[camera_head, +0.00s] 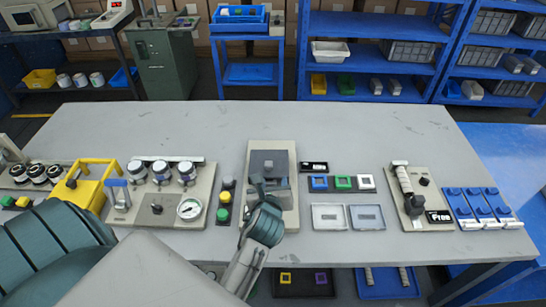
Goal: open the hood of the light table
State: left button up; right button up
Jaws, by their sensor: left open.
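The unit in the middle of the bench, which I take for the light table, has a beige base (286,220). A dark grey box-like hood (268,160) sits on its far half. My left gripper (262,187) is over the near part of this unit, at the hood's near side. It is open, and I see nothing held between its fingers. The gripper and wrist hide part of the base and the hood's near edge. I cannot tell whether the gripper touches the hood. My right gripper is not in view.
Left of the unit are green and yellow buttons (224,205) and a panel with a gauge (190,208). Right of it are coloured square frames (343,183) and two clear trays (348,217). The far part of the bench (350,125) is clear.

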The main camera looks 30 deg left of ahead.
aim_at(269, 163)
pick_arm(q)
jog(key=shift+m+g+y, duration=0.3)
jog(key=shift+m+y, duration=0.3)
jog(key=shift+m, duration=0.3)
jog(key=x, duration=0.3)
jog(key=a+p+x, duration=0.1)
jog(key=x, duration=0.6)
jog(key=shift+a+r+p, duration=0.2)
jog(key=shift+a+p, duration=0.15)
jog(key=shift+a, duration=0.1)
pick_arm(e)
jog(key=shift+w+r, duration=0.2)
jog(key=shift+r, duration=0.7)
pick_arm(q)
grip_shut()
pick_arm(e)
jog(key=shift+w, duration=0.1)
